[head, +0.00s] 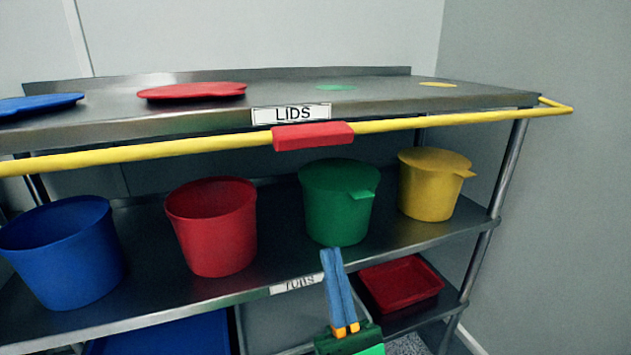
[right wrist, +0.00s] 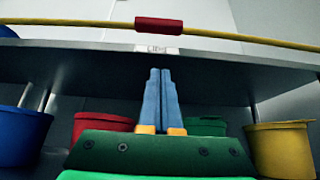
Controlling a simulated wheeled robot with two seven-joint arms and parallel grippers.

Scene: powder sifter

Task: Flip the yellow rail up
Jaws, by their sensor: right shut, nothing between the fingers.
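The yellow rail (head: 205,146) runs across the front of the top shelf in the head view, at about the height of the shelf edge. A red grip (head: 313,136) sits around its middle. In the right wrist view the yellow rail (right wrist: 240,38) and its red grip (right wrist: 158,24) show near the top. My right gripper (head: 331,252) has blue fingers and is shut and empty. It is below the rail and apart from it, in front of the lower shelf. In the right wrist view its fingers (right wrist: 161,72) point up toward the shelf edge. My left gripper is not in view.
A blue tub (head: 62,255), red tub (head: 212,230), lidded green tub (head: 338,205) and lidded yellow tub (head: 428,190) stand on the middle shelf. Blue and red lids (head: 193,91) lie on the top shelf (head: 290,88). A red tray (head: 402,284) is lower down.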

